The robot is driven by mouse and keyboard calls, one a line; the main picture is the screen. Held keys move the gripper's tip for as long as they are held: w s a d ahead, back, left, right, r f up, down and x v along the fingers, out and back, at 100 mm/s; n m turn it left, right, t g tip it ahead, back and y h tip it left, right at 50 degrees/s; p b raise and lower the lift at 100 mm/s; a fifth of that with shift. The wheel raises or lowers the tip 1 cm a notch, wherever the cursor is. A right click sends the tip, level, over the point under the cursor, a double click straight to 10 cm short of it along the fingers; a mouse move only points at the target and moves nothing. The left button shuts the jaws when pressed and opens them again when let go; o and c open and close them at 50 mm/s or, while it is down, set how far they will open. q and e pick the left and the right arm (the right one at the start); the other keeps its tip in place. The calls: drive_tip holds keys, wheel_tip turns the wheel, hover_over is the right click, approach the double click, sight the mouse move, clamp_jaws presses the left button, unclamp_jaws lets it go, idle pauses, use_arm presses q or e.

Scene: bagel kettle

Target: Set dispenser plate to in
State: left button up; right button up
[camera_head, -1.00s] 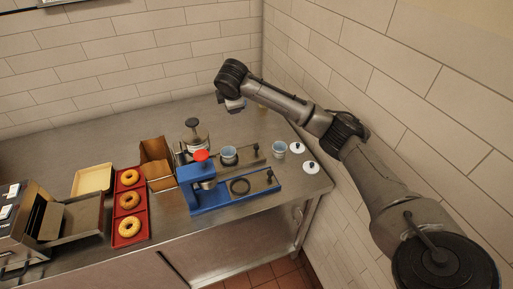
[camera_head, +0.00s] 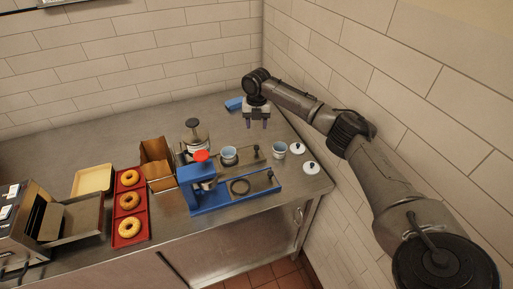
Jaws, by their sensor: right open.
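The blue dispenser (camera_head: 210,199) with a red knob (camera_head: 201,155) stands on the steel counter. Its flat sliding plate (camera_head: 258,183) with a dark ring (camera_head: 240,187) and a small dark knob (camera_head: 269,174) sticks out to the right. A second grey plate with a small knob (camera_head: 256,147) lies just behind it. My right gripper (camera_head: 257,123) is open and empty, pointing down above the counter behind the dispenser, apart from it. My left gripper is not in view.
Two cups (camera_head: 229,155) (camera_head: 279,150) and two white lids (camera_head: 297,148) (camera_head: 310,168) are near the dispenser. A blue object (camera_head: 234,104) lies behind. A red tray (camera_head: 142,224) of bagels, a brown box (camera_head: 155,160) and a toaster (camera_head: 22,226) are left. Tiled walls bound the counter.

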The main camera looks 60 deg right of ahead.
sight(256, 146)
wheel_tip(256, 146, down, 13)
drive_tip(key=shift+r+b, duration=0.2)
drive_tip(key=shift+b, duration=0.5)
clamp_jaws()
idle(0.3)
